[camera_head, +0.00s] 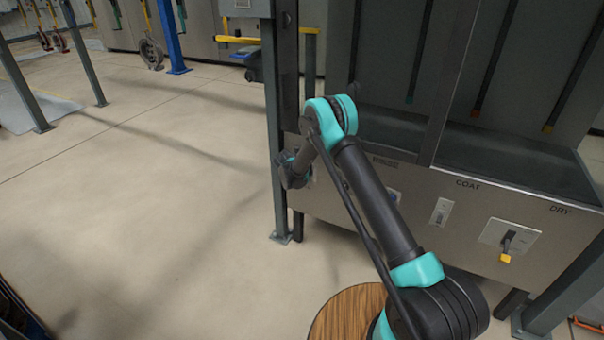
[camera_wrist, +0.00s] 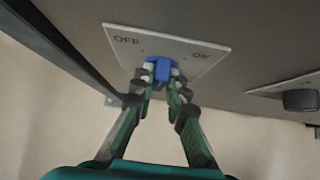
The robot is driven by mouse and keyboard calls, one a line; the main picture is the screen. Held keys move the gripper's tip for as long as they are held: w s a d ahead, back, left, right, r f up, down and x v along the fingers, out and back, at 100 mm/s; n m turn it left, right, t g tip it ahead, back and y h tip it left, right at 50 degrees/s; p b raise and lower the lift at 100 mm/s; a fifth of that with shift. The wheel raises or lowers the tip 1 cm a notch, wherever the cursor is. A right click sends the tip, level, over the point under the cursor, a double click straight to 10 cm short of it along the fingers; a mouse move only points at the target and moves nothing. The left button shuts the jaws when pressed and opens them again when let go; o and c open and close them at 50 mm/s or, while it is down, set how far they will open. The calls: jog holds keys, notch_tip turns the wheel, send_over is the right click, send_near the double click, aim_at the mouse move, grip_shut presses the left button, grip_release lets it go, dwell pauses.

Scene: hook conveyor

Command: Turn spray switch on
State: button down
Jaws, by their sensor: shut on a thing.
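A blue switch handle (camera_wrist: 157,66) sits on a pale plate (camera_wrist: 185,46) marked OFF on the left and ON on the right in the wrist view. The handle lies between the two labels; I cannot tell its exact setting. My gripper (camera_wrist: 160,82) is shut on the handle, one finger on each side. In the head view my arm reaches to the left end of the machine's front panel (camera_head: 340,198). The fingertips and held handle are hidden there. No label reading SPRAY is visible.
Right of the held switch, another plate bears a dark knob (camera_wrist: 299,99). In the head view, a narrow switch plate (camera_head: 441,211) sits under COAT, and a switch with a yellow tip (camera_head: 505,257) under DRY. A grey post (camera_head: 276,120) stands close left of my wrist. Open floor lies left.

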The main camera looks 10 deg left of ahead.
jog(key=shift+s+d+f+m+t+y, duration=0.1)
jog(key=shift+d+m+t+y, duration=0.1)
jog(key=shift+m+t+y, duration=0.55)
jog(key=shift+s+d+f+m+t+y, duration=0.1)
jog(key=shift+d+m+t+y, duration=0.25)
jog(key=shift+y, duration=0.85)
jog(key=shift+s+d+f+m+t+y, duration=0.1)
jog(key=shift+m+t+y, duration=0.3)
jog(key=shift+m+y, duration=0.45)
jog(key=c, duration=1.5)
grip_release()
jog(key=shift+c, duration=0.2)
jog(key=shift+w+r, duration=0.1)
notch_tip(320, 180, up, 10)
